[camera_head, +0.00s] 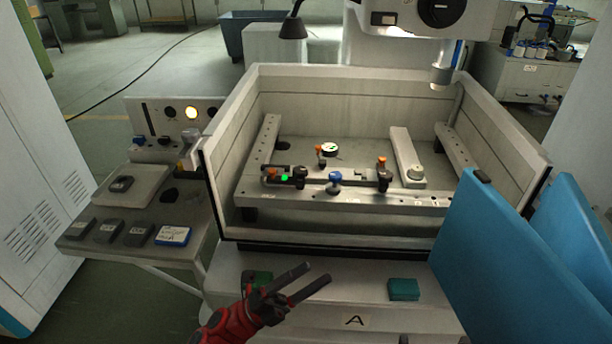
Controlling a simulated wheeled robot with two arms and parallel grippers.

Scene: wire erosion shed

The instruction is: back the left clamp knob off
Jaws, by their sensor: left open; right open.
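Inside the open machine tank, a clamp rail (350,202) runs across the front of the work area. At its left end are an orange-topped knob (271,174), a small green spot (284,178) and a dark knob (300,174). I cannot tell for sure which of these two is the left clamp knob. A blue knob (335,180) sits mid-rail, and an orange-topped post (382,161) stands above a dark knob (384,182) on the right. My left gripper (318,272) is open and empty, in front of and below the tank, apart from the knobs. My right gripper is out of view.
The tank's front wall (340,240) lies between my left gripper and the rail. Blue panels (500,260) stand at right. A side table (90,246) at left holds dark blocks and a blue-white box (173,236). A machine head (440,76) hangs above the tank's right rear.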

